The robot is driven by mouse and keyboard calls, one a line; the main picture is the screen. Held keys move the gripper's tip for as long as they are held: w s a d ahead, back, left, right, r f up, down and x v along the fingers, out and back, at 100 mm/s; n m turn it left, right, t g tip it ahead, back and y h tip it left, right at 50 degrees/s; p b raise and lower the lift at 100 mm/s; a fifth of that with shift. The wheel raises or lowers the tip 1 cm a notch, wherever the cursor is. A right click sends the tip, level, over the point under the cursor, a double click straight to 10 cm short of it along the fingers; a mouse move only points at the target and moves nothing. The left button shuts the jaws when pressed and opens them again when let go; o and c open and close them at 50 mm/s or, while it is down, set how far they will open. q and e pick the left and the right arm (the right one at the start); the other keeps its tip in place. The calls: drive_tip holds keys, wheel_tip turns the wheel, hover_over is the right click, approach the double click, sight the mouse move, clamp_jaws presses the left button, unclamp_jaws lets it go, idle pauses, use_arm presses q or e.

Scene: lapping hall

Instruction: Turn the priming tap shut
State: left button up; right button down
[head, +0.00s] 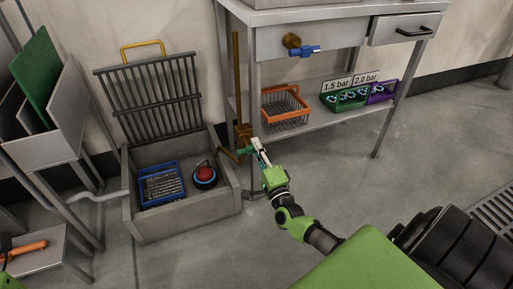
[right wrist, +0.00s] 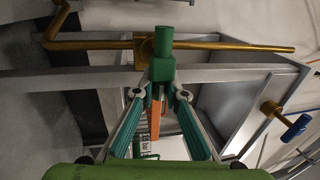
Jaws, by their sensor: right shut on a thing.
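The priming tap is a brass valve body (head: 243,133) on an upright brass pipe (head: 236,80) beside the bench's left leg. Its green handle (head: 243,151) sticks out across the pipe. In the right wrist view the green handle (right wrist: 163,42) shows large in front of the brass pipe (right wrist: 235,46). My right gripper (head: 257,146) is at the handle. In the right wrist view its fingertips (right wrist: 162,76) are shut on the handle's near end, hiding that end.
A stone sump (head: 190,222) with an open grate (head: 150,97) stands left of the tap, holding a blue basket (head: 161,184) and a red-topped round thing (head: 204,175).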

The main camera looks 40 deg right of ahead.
drive_tip(key=shift+f, duration=0.1)
drive_tip(key=c, duration=2)
unclamp_jaws()
drive_tip(key=shift+c, duration=0.2)
drive_tip(key=v, duration=1.2)
